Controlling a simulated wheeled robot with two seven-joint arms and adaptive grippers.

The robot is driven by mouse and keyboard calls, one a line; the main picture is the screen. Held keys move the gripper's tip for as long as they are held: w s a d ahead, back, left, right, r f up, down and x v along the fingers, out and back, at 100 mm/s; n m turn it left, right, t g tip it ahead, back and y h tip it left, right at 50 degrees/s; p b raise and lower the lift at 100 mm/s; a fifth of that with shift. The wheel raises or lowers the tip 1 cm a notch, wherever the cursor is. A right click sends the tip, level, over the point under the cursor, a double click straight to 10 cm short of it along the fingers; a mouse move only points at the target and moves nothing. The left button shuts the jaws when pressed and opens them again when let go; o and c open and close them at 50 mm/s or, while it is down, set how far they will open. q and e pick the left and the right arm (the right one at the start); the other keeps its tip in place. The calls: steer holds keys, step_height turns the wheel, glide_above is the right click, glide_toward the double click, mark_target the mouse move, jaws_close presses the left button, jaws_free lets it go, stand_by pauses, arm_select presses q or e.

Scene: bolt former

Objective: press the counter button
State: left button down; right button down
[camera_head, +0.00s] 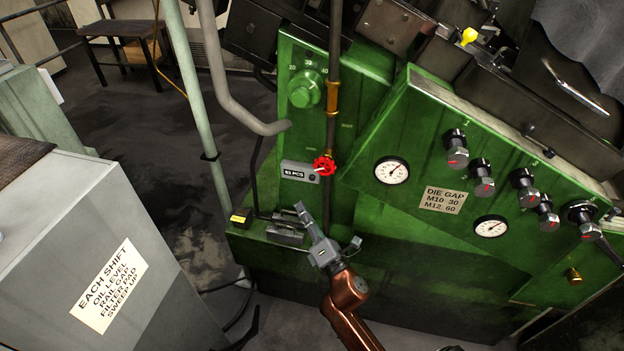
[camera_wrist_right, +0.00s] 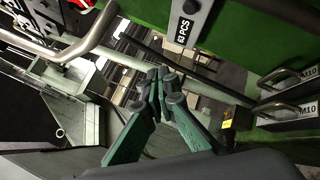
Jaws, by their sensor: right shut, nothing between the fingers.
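The counter (camera_head: 299,172) is a small grey box with a label that looks like "63 PCS", on the green machine front left of the red valve wheel. It also shows at the top of the right wrist view (camera_wrist_right: 186,32). My left gripper is not in view.
The red valve wheel (camera_head: 323,165) sits on a vertical pipe (camera_head: 333,110) close to the counter's right. A grey cabinet (camera_head: 60,220) stands left.

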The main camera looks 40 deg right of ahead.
mark_target(312, 178)
steer(key=w+d, duration=0.5)
steer(key=d, duration=0.1)
steer(key=shift+w+d, duration=0.35)
steer(key=shift+w+d, duration=0.1)
steer(key=shift+d, duration=0.05)
stand_by(1.3)
steer(key=shift+w+d, duration=0.15)
steer(key=shift+w+d, duration=0.25)
steer(key=shift+d, duration=0.1)
stand_by(0.8)
steer(key=shift+s+a, duration=0.1)
steer(key=shift+a, duration=0.05)
stand_by(0.3)
steer(key=shift+s+a, duration=0.45)
steer(key=shift+a, duration=0.1)
